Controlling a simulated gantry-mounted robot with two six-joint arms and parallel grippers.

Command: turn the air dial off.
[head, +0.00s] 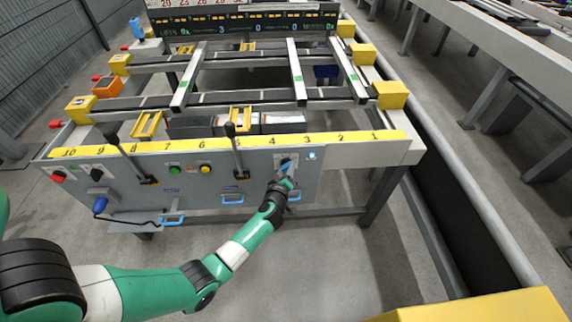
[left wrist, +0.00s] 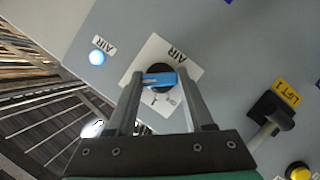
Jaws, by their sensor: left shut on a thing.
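The air dial (left wrist: 161,80) has a black round base and a blue handle, on a white plate marked AIR. In the left wrist view the blue handle lies roughly across the picture, between the two fingers. In the head view the dial (head: 286,161) is on the grey front panel, below the yellow numbered strip. My left gripper (head: 287,174) reaches up to it from below and is shut on the handle; its fingers also show in the left wrist view (left wrist: 160,76). My right gripper is not in view.
A lit pale-blue lamp (left wrist: 97,57) labelled AIR sits beside the dial. A black lever (head: 235,150) stands left of my gripper, with a yellow LIFT 1 label (left wrist: 287,92). Blue pull handles (head: 232,199) stick out along the panel's lower edge. Floor before the panel is clear.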

